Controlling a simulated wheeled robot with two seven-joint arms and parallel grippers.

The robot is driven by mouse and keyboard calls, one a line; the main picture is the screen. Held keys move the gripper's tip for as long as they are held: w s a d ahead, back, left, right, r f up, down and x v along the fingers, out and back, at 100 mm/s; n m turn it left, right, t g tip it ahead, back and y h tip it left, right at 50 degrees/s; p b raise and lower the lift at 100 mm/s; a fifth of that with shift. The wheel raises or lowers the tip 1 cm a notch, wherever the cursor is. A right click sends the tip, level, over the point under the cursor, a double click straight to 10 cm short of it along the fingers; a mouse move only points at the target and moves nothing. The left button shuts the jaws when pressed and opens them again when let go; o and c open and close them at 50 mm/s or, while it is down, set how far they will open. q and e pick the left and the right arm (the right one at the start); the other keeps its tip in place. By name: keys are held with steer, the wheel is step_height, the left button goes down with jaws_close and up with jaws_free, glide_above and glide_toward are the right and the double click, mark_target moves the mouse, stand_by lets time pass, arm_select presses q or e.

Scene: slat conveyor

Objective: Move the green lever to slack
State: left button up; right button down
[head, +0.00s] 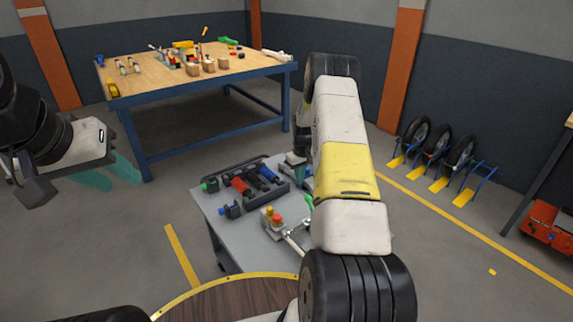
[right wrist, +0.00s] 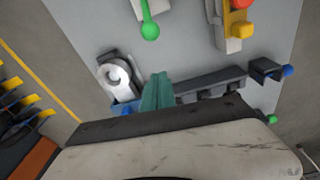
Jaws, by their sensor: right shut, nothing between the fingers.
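The green lever (head: 309,203) shows in the head view as a small green piece on the grey table, mostly hidden behind my right arm. In the right wrist view its green ball knob (right wrist: 150,31) and short stem stand at the top, on a pale mount cut off by the frame edge. My right gripper (right wrist: 157,92) has its teal fingers shut and empty, apart from the knob and below it in that view. My left gripper (head: 108,175) hangs at the left of the head view, its teal fingers spread and empty, far from the lever. Any slack marking cannot be made out.
A box with red and yellow buttons (head: 274,217) stands beside the lever. A dark rack (head: 246,182) with coloured handles lies along the grey table's (head: 228,225) back. A white ring-shaped fitting (right wrist: 117,76) is left of my right fingers. A wooden workbench (head: 140,80) stands behind.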

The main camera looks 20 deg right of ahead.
steer(key=shift+s+d+f, duration=0.15)
steer(key=shift+s+f, duration=0.4)
steer(key=shift+f, duration=0.25)
steer(key=shift+s+d+f, duration=0.15)
steer(key=shift+s+f, duration=0.4)
steer(key=shift+f, duration=0.2)
steer(key=shift+s+d+f, duration=0.15)
steer(key=shift+s+f, duration=0.4)
steer(key=shift+f, duration=0.25)
